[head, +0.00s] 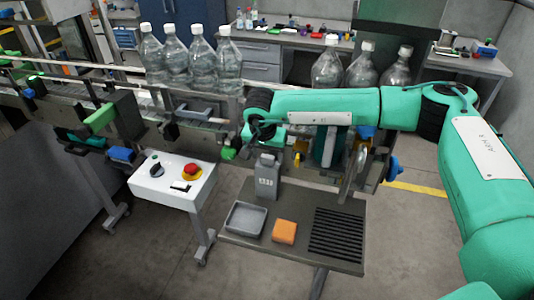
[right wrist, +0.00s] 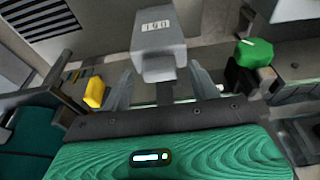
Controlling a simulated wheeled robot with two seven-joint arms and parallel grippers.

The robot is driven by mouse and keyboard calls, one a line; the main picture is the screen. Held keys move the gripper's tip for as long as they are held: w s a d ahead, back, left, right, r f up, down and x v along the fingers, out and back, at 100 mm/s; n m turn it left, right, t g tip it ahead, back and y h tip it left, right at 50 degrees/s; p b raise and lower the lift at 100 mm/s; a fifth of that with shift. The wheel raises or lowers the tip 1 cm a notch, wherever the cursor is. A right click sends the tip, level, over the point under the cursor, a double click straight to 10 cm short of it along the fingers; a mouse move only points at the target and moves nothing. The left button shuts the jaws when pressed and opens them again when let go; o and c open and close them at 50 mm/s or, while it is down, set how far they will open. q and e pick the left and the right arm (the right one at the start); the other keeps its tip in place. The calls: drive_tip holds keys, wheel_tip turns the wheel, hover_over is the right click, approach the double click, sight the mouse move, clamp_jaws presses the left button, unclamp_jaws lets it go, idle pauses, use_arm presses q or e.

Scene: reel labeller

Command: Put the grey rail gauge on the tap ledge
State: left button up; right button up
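The grey rail gauge (head: 267,183) is a bottle-shaped block with a narrow top and a printed label. It is upright at the back left of a dark shelf. Whether its base touches the shelf is unclear. In the right wrist view the gauge (right wrist: 158,30) sits between the fingertips. The dark shelf (head: 290,254), below a yellow tap (head: 298,159), seems to be the tap ledge. My left gripper is out of view.
On the shelf lie a grey tray (head: 245,219), an orange block (head: 285,232) and a black grille (head: 336,234). A white control box (head: 172,188) with a red button stands at left. A conveyor with clear bottles (head: 228,62) runs behind. A green knob (right wrist: 255,52) is near the gripper.

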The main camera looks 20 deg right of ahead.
drive_tip(key=shift+r, duration=0.15)
drive_tip(key=b+v, duration=0.3)
drive_tip(key=v, duration=0.9)
drive_tip(key=shift+b, duration=0.35)
